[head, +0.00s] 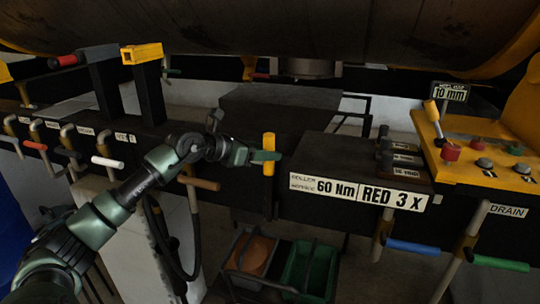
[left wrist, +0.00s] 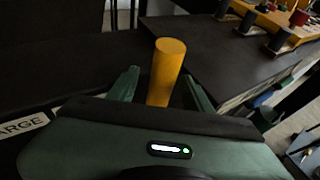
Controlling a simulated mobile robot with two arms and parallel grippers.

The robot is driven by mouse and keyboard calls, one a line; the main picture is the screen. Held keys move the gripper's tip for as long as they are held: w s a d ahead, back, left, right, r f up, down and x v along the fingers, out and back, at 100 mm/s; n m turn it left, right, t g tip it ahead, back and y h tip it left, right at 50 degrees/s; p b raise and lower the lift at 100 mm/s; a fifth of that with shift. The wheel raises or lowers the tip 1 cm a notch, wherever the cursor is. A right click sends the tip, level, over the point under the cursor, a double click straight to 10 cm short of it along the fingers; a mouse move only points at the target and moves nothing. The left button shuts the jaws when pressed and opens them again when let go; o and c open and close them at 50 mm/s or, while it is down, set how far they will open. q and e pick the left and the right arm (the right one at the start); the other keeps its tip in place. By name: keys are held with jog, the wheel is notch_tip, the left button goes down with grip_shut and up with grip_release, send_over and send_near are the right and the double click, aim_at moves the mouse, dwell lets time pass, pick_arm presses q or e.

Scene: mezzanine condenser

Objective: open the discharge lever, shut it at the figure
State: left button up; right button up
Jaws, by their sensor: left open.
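A yellow upright handle (head: 268,142), which I take for the discharge lever, stands at the front edge of a black bench, near the middle of the head view. In the left wrist view the same yellow handle (left wrist: 168,62) rises between two green fingers. My left gripper (head: 266,156) is open with its fingers on either side of the handle; no contact is clear. A label ending in "ARGE" (left wrist: 22,128) shows at the left of the wrist view. A sign reading "10 mm" (head: 450,92) stands at the upper right. My right gripper is not in view.
"60 Nm" (head: 337,188) and "RED 3 X" (head: 393,197) labels are on the dark front to the right. A yellow console (head: 490,135) has a lever and buttons. Other coloured levers line the left bench. Below are a brown bin (head: 250,254) and a green bin (head: 309,268).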

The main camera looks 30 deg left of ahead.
pick_arm(q)
jog(key=b+v, duration=0.2)
jog(key=v, duration=0.3)
jog(key=shift+s+a, duration=0.1)
jog(key=shift+s, duration=0.1)
dwell(1.0)
